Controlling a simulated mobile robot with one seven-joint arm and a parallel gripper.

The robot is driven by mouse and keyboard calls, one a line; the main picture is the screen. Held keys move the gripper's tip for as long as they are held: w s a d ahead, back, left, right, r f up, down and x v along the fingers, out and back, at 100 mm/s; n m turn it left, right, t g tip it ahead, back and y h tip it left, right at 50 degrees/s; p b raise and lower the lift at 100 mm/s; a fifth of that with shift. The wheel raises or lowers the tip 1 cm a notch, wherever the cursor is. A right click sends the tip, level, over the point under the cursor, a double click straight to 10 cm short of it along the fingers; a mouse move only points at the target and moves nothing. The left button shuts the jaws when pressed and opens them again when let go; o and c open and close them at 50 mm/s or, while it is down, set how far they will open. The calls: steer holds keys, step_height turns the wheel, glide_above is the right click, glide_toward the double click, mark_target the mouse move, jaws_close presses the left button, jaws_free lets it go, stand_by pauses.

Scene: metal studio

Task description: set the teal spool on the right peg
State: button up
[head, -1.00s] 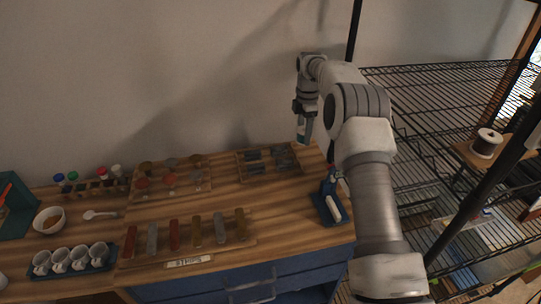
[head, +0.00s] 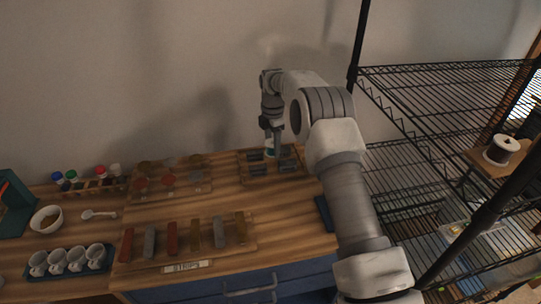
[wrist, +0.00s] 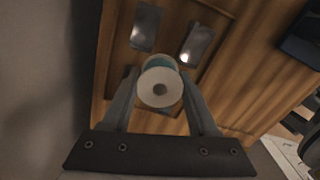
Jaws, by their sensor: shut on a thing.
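The teal spool (wrist: 159,68) is between the fingers of my gripper (wrist: 160,84) in the wrist view. Its round white end with a dark centre hole faces the camera, and a teal band shows behind it. In the head view my gripper (head: 271,138) points down over the back of the wooden bench, with the spool (head: 269,149) small and partly hidden at its tip. It is above a wooden tray of dark metal pieces (head: 240,174); the exact height gap is unclear. I cannot make out the right peg in either view.
A blue stand (head: 323,213) sits at the bench's right edge, partly hidden by my arm. Colored bars (head: 172,236), a row of mugs (head: 72,260) and small bottles (head: 100,172) stand to the left. A wire shelf (head: 425,85) holding another spool (head: 501,150) is on the right.

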mark_target(271, 164)
steer(key=shift+s+a+f, duration=0.15)
steer(key=shift+a+f, duration=0.2)
steer(key=shift+f, duration=2)
steer(key=o, duration=1.1)
steer(key=shift+c, duration=0.2)
step_height(271, 164, up, 12)
steer(key=shift+r, duration=0.25)
